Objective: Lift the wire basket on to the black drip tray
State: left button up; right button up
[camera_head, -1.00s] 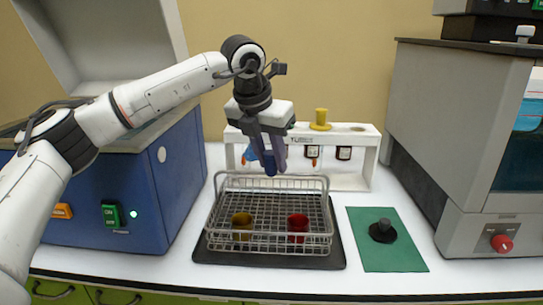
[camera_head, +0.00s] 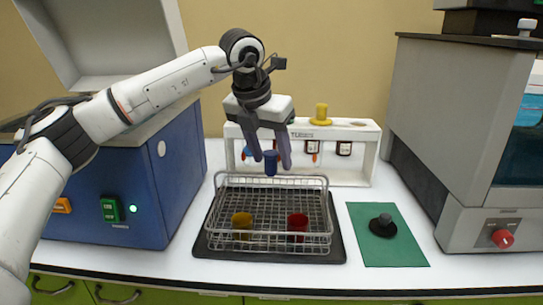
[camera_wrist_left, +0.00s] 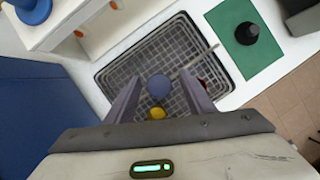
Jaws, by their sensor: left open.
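The silver wire basket (camera_head: 268,215) sits over the black drip tray (camera_head: 270,256), whose dark edge shows around it. The basket also shows in the left wrist view (camera_wrist_left: 180,55). A yellow cup (camera_head: 242,226) and a red cup (camera_head: 298,226) are inside it. A blue upright knob (camera_head: 271,162) stands at the basket's rear bar and seems attached to it. My left gripper (camera_head: 271,164) is open, pointing down, with one finger on each side of the knob and a gap to both. In the left wrist view the knob (camera_wrist_left: 159,87) lies between the fingers. My right gripper is not in view.
A white rack (camera_head: 350,170) with small bottles and a yellow knob stands behind the basket. A blue machine (camera_head: 120,190) is at left. A green mat (camera_head: 390,255) with a black knobbed piece lies at right, before a grey machine (camera_head: 430,130).

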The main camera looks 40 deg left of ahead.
pick_arm(q)
jog(key=v, duration=0.9)
jog(key=shift+s+r, duration=0.15)
jog(key=shift+r, duration=0.25)
